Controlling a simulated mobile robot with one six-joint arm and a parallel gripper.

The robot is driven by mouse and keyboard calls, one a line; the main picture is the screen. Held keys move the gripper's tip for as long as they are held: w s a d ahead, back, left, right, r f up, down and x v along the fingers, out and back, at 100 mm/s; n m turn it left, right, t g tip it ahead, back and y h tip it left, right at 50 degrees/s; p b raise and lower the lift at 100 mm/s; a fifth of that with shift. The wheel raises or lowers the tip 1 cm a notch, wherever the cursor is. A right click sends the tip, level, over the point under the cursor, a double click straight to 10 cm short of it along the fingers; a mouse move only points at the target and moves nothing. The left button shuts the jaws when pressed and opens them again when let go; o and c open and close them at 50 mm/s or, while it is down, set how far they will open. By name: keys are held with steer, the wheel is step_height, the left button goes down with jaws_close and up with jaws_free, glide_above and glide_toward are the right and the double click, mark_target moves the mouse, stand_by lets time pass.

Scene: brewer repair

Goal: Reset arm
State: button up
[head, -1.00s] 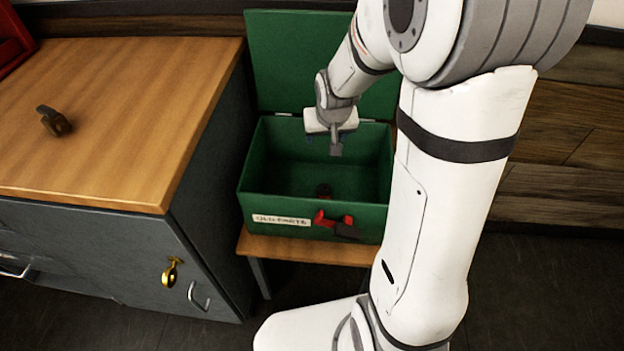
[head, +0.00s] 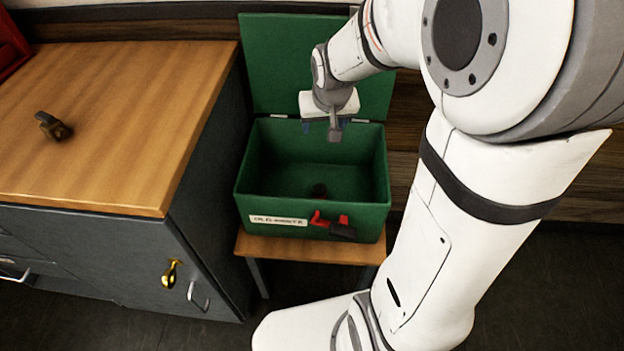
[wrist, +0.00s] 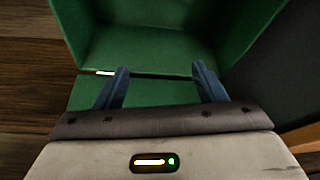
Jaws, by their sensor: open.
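My gripper (head: 321,127) hangs above the open green box in the head view, near the box's back edge and in front of its raised lid. In the wrist view my gripper (wrist: 160,82) shows two blue fingers spread apart with nothing between them. The green box (head: 262,200) stands on a small wooden stand, its lid (head: 275,70) up behind it. The box front bears a white label (head: 279,221) and a red and black latch (head: 331,223).
A wooden-topped grey cabinet (head: 110,110) stands left of the box, with a small dark part (head: 53,126) on top. A yellow key-like piece (head: 171,273) sits on the cabinet's front. A red object (head: 10,50) shows at the far left. The wooden stand (head: 310,248) carries the box.

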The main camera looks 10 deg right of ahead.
steer(key=s+r+n+g+p, duration=0.1)
steer(key=s+r+g+p, duration=0.1)
steer(key=s+r+p, duration=1.1)
steer(key=s+a+r, duration=0.1)
steer(key=s+r, duration=0.4)
steer(key=shift+s+p, duration=0.25)
steer(key=shift+p, duration=0.05)
